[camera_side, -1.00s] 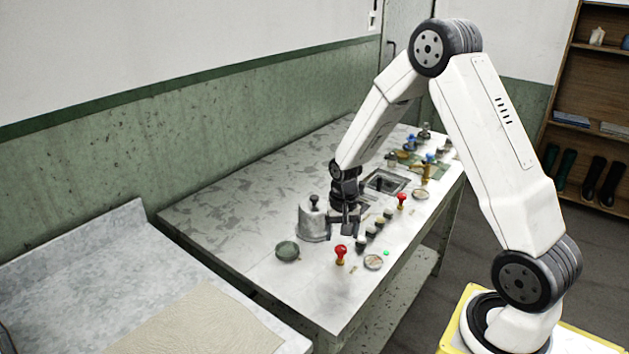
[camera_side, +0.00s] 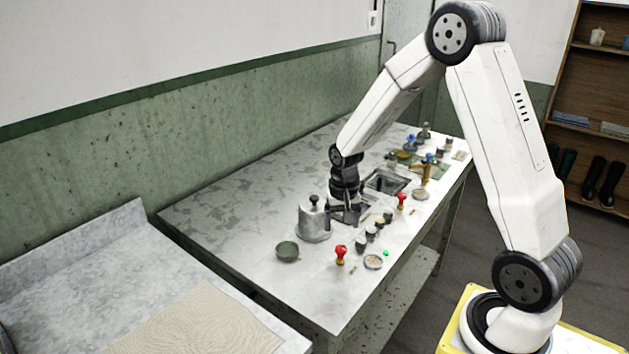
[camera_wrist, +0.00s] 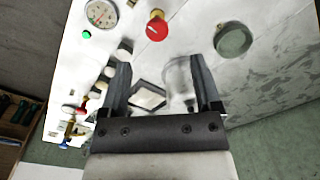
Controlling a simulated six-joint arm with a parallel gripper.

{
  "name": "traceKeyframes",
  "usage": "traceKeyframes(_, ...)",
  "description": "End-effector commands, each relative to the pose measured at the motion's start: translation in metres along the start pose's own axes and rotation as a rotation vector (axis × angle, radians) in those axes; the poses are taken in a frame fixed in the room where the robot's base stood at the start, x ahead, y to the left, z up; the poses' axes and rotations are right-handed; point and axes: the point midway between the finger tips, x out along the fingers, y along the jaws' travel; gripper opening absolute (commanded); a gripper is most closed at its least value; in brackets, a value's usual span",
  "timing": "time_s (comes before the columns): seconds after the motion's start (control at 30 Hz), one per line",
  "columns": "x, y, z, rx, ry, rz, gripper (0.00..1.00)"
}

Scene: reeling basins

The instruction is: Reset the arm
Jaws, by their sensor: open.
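My gripper (camera_side: 350,214) hangs from my bent white arm, low over the metal table (camera_side: 230,222), close to the right side of the grey lidded pot (camera_side: 313,222). In the wrist view my gripper (camera_wrist: 157,75) has its two fingers spread apart with nothing held between them. The pot (camera_wrist: 180,75) shows pale and blurred beside one finger. From the side I cannot tell whether the fingers touch the tabletop.
A green bowl (camera_side: 287,251), a red knob (camera_side: 341,254), a gauge (camera_side: 373,262) and several dark knobs stand near the front. A second red knob (camera_side: 401,200), a basin (camera_side: 388,182) and valves lie behind. The table's left part is clear.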

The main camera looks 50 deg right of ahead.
Motion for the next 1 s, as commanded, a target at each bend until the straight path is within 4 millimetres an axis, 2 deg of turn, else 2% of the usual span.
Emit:
traceKeyframes(0.17,-0.015,-0.012,0.027,-0.133,0.036,-0.017,0.81)
traceKeyframes(0.37,-0.033,-0.024,0.074,-0.351,0.094,-0.043,0.81)
traceKeyframes(0.6,-0.046,-0.027,0.128,-0.607,0.166,-0.072,0.81)
traceKeyframes(0.8,-0.05,-0.024,0.153,-0.728,0.2,-0.084,0.81)
traceKeyframes(1.0,-0.05,-0.023,0.159,-0.755,0.207,-0.087,0.81)
